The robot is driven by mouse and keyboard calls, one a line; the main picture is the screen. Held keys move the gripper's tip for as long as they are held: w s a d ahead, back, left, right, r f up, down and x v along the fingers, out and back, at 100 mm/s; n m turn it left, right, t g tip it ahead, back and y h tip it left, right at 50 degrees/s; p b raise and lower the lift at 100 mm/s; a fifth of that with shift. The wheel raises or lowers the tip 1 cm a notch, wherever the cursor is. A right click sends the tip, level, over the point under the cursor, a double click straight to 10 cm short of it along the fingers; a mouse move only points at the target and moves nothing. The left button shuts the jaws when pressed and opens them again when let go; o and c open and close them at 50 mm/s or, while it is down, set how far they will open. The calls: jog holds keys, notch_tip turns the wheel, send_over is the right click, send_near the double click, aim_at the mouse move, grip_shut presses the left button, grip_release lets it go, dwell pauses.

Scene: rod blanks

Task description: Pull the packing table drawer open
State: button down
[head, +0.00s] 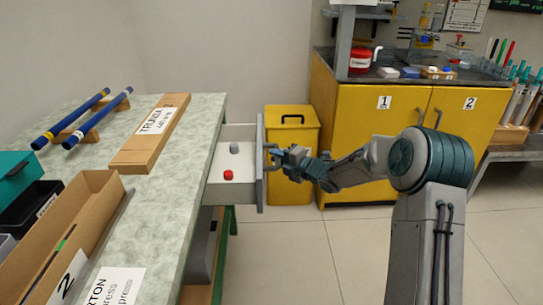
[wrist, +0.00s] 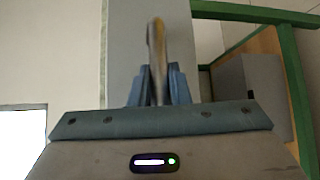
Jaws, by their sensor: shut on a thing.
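The packing table drawer (head: 217,192) stands open, pulled out from the right side of the packing table (head: 180,200). Inside it lie a red cap-like item (head: 228,175) and a grey one (head: 234,148). My gripper (head: 273,157) is at the drawer's grey front panel (head: 260,165), shut on the drawer handle. In the wrist view the handle (wrist: 157,50) runs as a bar between the fingers of my gripper (wrist: 158,85), with the grey front panel behind it. The fingertips are small and partly hidden by the handle in the head view.
The table top holds blue rods (head: 75,120), a long cardboard box (head: 152,135) and an open carton (head: 75,235). A yellow bin (head: 292,125) and yellow cabinet (head: 365,120) stand beyond my arm. The floor (head: 290,260) right of the table is clear.

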jog(key=w+d, duration=0.1)
jog(key=d, duration=1.2)
jog(key=shift+w+p, duration=0.3)
jog(key=c, duration=1.4)
grip_release()
jog(key=shift+o, duration=0.2)
jog(key=p+v, duration=0.2)
jog(key=v, duration=1.1)
jog(key=shift+s+d+p, duration=0.25)
jog(key=shift+s+p, duration=0.1)
jog(key=shift+p, duration=0.05)
